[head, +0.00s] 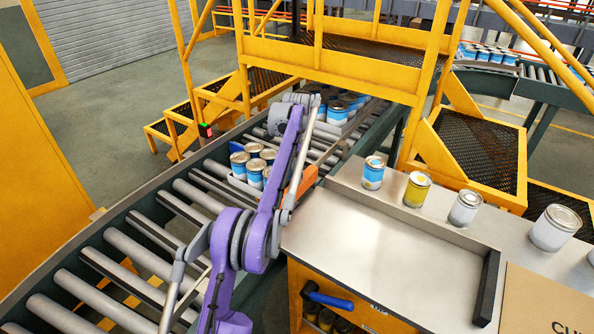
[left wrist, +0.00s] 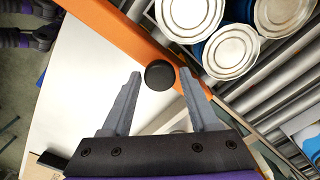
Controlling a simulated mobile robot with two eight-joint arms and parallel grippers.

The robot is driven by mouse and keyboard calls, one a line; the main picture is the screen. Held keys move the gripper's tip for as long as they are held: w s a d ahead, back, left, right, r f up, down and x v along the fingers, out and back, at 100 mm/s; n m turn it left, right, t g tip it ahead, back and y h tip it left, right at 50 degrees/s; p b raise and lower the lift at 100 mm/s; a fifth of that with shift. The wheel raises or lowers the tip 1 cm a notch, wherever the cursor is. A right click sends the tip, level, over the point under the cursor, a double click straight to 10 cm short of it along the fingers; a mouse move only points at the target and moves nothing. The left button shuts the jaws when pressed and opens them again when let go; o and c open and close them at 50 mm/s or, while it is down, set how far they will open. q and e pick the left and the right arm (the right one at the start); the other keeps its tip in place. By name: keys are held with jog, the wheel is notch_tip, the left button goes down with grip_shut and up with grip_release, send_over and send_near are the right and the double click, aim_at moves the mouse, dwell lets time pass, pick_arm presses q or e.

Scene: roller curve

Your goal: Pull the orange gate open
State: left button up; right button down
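The orange gate (head: 304,184) shows as a short orange piece beside the roller conveyor, partly hidden behind my left arm. In the left wrist view it is an orange bar (left wrist: 112,28) running diagonally, with a round black knob (left wrist: 160,75) on it. My left gripper (left wrist: 160,76) is open, with its two fingertips on either side of the knob. A gap shows between the knob and each finger, so nothing is gripped. In the head view the left fingers are hidden by the arm. My right gripper is not in view.
Several cans (head: 254,172) stand in a tray on the conveyor (head: 120,245), close to the gate; their lids (left wrist: 232,50) show in the left wrist view. More cans (head: 338,112) stand farther back. A steel bench (head: 390,270) with a row of cans lies to the right.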

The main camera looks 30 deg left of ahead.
pick_arm(q)
grip_shut()
dwell(1.1)
